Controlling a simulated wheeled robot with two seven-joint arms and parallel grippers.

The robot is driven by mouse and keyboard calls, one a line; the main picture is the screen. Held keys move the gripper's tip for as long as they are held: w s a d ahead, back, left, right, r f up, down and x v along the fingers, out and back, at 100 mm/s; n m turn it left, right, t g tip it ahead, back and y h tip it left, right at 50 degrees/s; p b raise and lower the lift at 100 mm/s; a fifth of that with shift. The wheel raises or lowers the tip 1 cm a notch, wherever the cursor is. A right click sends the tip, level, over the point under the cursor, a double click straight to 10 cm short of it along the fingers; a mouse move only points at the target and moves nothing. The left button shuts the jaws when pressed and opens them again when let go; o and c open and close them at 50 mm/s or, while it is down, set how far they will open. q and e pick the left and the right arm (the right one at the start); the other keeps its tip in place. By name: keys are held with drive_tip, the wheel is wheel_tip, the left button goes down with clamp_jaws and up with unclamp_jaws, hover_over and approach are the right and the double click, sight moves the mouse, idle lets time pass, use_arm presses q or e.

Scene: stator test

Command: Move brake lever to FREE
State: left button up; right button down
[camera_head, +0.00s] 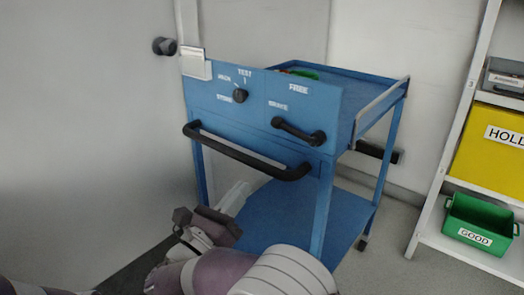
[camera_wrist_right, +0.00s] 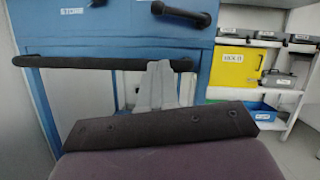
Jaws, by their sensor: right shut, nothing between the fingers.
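The blue cart (camera_head: 222,104) has a front panel with a black brake lever (camera_head: 298,131) at its right. The lever lies nearly level, tilted slightly down to the right, between the BRAKE label (camera_head: 277,105) and the panel's lower edge. The FREE label (camera_head: 298,88) is higher up. The lever also shows at the top of the right wrist view (camera_wrist_right: 182,14). My right gripper (camera_head: 240,190) is shut and empty, below and left of the lever, apart from it. In the right wrist view its grey fingertips (camera_wrist_right: 160,68) overlap the black handle bar.
The black handle bar (camera_head: 245,155) sticks out below the panel. A black rotary knob (camera_head: 240,96) sits left of the lever. A white shelf (camera_head: 432,215) at the right holds a yellow HOLD bin (camera_head: 485,155) and a green GOOD bin (camera_head: 470,222). Bare floor lies between cart and shelf.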

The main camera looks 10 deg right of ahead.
drive_tip(key=b, duration=0.2)
approach(275, 127)
drive_tip(key=w+d+f, duration=0.3)
drive_tip(key=d, duration=0.1)
drive_tip(key=shift+w+d+r, duration=0.15)
drive_tip(key=shift+w+r, duration=0.15)
drive_tip(key=shift+r, duration=0.3)
drive_tip(key=shift+w+d+r, duration=0.2)
drive_tip(key=shift+w+r, duration=0.15)
drive_tip(key=shift+r, duration=0.25)
drive_tip(key=shift+w+d+r, duration=0.15)
drive_tip(key=shift+w+r, duration=0.15)
drive_tip(key=shift+r, duration=0.3)
